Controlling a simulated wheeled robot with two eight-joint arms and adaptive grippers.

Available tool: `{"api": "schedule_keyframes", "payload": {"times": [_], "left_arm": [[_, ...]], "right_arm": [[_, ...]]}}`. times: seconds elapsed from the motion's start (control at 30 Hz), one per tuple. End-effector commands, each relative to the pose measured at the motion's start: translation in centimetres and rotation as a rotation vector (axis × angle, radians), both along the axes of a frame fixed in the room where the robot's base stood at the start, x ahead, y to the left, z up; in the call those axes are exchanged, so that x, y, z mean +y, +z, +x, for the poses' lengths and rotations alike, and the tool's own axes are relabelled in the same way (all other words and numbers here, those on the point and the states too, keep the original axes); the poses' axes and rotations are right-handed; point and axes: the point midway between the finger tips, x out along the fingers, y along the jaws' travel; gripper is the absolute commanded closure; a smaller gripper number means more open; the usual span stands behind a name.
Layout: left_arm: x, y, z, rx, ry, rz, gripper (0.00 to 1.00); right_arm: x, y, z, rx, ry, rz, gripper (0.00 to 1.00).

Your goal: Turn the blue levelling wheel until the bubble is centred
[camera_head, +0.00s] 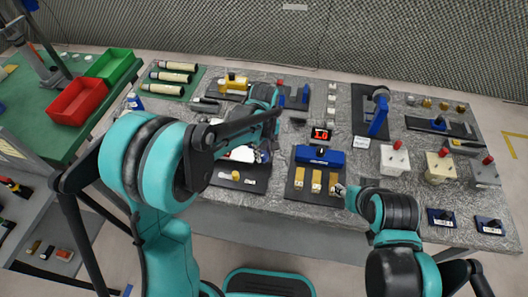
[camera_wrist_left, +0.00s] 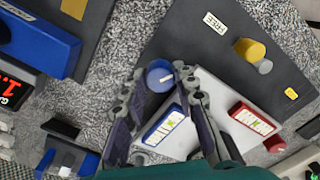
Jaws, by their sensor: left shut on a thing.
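In the left wrist view, the blue levelling wheel (camera_wrist_left: 160,76) is round with a small white mark. It sits between the fingertips of my left gripper (camera_wrist_left: 164,80), which is shut on it. A white plate (camera_wrist_left: 205,141) lies beside it. On the plate are a blue-framed vial (camera_wrist_left: 163,126) and a red-framed vial (camera_wrist_left: 253,118), each with a small yellow-green patch; I cannot tell where the bubble sits. In the head view the plate (camera_head: 241,154) is partly hidden by my left arm. My right gripper (camera_head: 341,189) is near the front edge; its jaws are too small to read.
A dark board with a FREE label (camera_wrist_left: 216,23) and a yellow knob (camera_wrist_left: 249,50) lies beside the plate. A blue block (camera_head: 320,156) and a red-digit display (camera_head: 320,134) stand to the right. Red (camera_head: 76,101) and green (camera_head: 111,66) bins stand left.

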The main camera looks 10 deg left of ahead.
Motion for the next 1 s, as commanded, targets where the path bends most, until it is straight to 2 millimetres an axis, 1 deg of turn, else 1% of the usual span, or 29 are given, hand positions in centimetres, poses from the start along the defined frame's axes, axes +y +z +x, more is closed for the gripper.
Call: {"api": "schedule_keyframes", "payload": {"times": [0.5,0.53,0.57,0.6,0.9,1.0], "left_arm": [[0.00,0.00,0.01,0.000,-0.027,0.000,1.00],[0.00,0.00,0.01,0.000,-0.027,0.000,0.70],[0.00,0.00,0.01,0.000,-0.027,0.000,0.62],[0.00,0.00,0.01,0.000,-0.027,0.000,0.51],[0.03,0.02,0.01,-0.001,-0.026,0.001,0.51],[0.03,0.39,0.01,-0.001,-0.026,0.001,0.51]], "right_arm": [[0.00,0.01,0.00,0.000,0.000,0.000,0.60],[0.00,0.01,0.00,0.000,0.000,0.000,0.60],[0.00,0.01,0.00,0.000,0.000,0.000,0.60],[0.00,0.01,0.00,0.000,0.000,0.000,0.60],[0.00,0.01,0.00,0.000,0.000,0.000,0.60],[0.00,0.01,0.00,0.000,0.000,0.000,0.60]]}}
